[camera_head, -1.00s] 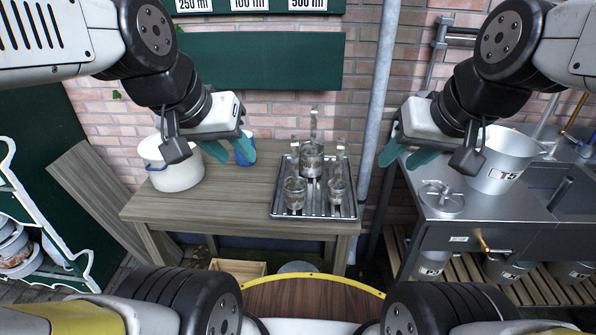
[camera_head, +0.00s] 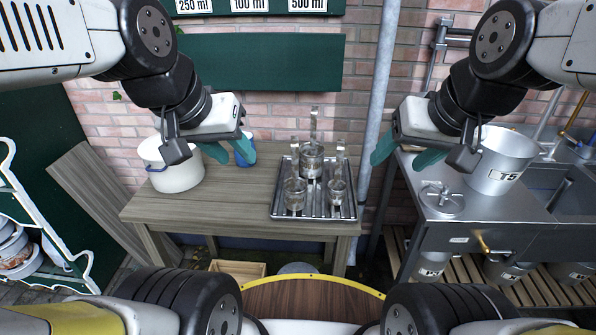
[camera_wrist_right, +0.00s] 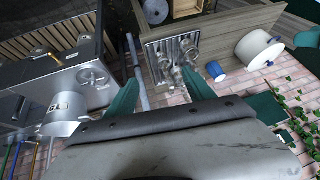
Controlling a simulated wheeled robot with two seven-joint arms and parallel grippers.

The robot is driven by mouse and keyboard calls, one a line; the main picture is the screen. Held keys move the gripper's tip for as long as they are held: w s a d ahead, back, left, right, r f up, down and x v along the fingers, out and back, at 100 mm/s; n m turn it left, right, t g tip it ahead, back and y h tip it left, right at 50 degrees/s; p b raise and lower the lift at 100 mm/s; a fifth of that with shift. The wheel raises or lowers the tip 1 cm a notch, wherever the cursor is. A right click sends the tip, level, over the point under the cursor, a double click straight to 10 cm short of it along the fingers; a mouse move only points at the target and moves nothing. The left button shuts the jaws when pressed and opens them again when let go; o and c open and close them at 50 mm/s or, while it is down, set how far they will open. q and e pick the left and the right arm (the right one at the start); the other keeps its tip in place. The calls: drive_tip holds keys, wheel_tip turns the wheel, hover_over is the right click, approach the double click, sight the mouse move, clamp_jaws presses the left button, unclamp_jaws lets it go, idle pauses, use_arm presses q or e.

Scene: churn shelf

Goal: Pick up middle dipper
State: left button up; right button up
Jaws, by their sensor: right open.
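Three metal dippers with upright handles stand on a ribbed metal tray (camera_head: 313,212) on the wooden table. The back dipper (camera_head: 311,160) is the largest and stands between the left dipper (camera_head: 295,194) and the right dipper (camera_head: 337,191). In the right wrist view the tray (camera_wrist_right: 158,57) and dippers show beyond the fingers, partly overlapping. My right gripper (camera_head: 406,153) is open and empty, right of the tray and apart from it; its teal fingers also show in the right wrist view (camera_wrist_right: 161,95). My left gripper (camera_head: 230,150) is open and empty, left of the tray above the table.
A white pot (camera_head: 175,172) and a blue cup (camera_head: 244,150) stand on the table's left part. A grey vertical pipe (camera_head: 377,100) rises between the table and the steel counter (camera_head: 470,207), which holds a metal bucket (camera_head: 503,165). The table's front left is clear.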

drive_tip(key=o, duration=0.5)
drive_tip(key=shift+m+g+h, duration=0.6)
drive_tip(key=shift+m, duration=0.1)
drive_tip(key=w, duration=0.2)
drive_tip(key=w+a+f, duration=0.1)
drive_tip(key=w, duration=0.1)
drive_tip(key=w+f, duration=0.1)
drive_tip(key=w, duration=0.1)
drive_tip(key=shift+w+a, duration=0.2)
drive_tip(key=shift+w, duration=0.2)
drive_tip(key=m+h, duration=0.2)
drive_tip(key=m, duration=0.1)
approach(296, 188)
drive_tip(key=shift+g, duration=0.3)
drive_tip(key=shift+s+d+x, duration=0.1)
drive_tip(key=shift+s+x, duration=0.05)
drive_tip(key=shift+x, duration=1.05)
drive_tip(key=shift+s+d+x, duration=0.1)
drive_tip(key=shift+s+x, duration=0.05)
drive_tip(key=shift+x, duration=1.05)
drive_tip(key=shift+s+x, duration=0.15)
drive_tip(key=shift+x, duration=1.05)
